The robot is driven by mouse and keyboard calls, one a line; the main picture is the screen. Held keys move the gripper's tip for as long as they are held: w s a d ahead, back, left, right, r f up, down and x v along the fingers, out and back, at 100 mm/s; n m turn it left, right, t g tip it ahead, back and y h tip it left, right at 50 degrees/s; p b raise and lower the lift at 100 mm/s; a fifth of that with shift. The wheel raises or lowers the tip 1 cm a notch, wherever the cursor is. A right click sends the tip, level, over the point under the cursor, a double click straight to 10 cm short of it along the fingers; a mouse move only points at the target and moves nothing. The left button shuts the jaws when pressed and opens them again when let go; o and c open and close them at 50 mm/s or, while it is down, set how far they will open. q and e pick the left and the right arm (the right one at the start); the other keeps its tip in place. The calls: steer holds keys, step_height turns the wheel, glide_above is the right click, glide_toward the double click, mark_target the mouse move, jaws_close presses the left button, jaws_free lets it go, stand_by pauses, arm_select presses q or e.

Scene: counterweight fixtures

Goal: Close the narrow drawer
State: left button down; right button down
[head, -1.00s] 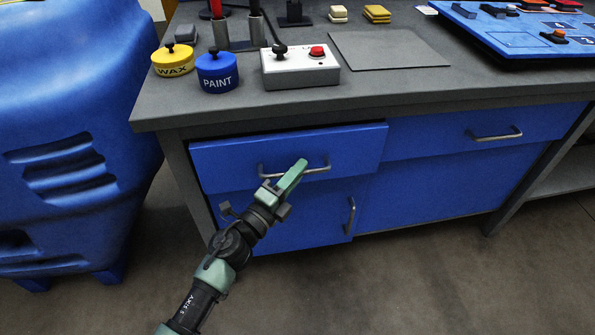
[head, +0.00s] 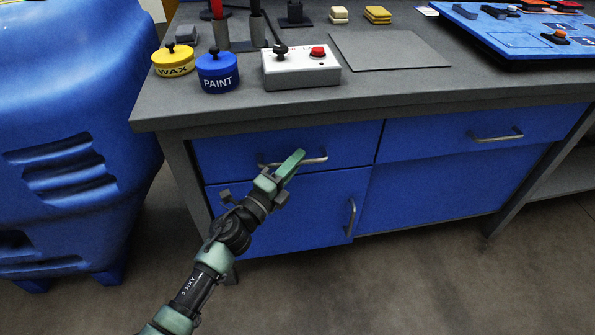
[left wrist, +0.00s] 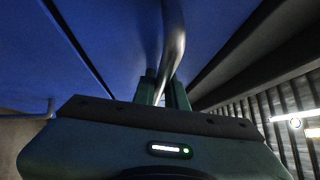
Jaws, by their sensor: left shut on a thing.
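The narrow drawer (head: 225,152) is the blue upper-left drawer under the worktop. Its front looks flush with the desk frame and level with the drawer to its right. Its metal bar handle (head: 316,161) runs across the front. My left gripper (head: 291,163) is at the middle of this handle, and its green fingers are shut on the bar. In the left wrist view the handle (left wrist: 174,45) passes between the two fingers (left wrist: 163,90). The far finger is partly hidden in the head view. My right gripper is in neither view.
A wider blue drawer (head: 430,135) is on the right, and a blue cabinet door (head: 300,210) is below. On the worktop (head: 400,95) stand a wax tin (head: 173,62), a paint tin (head: 217,75) and a switch box (head: 300,70). A large blue container (head: 70,120) stands at left.

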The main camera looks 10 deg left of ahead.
arm_select(q)
steer(key=shift+w+a, duration=0.15)
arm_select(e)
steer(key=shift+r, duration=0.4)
arm_select(q)
steer(key=c, duration=1.5)
jaws_free()
steer(key=shift+o, duration=0.2)
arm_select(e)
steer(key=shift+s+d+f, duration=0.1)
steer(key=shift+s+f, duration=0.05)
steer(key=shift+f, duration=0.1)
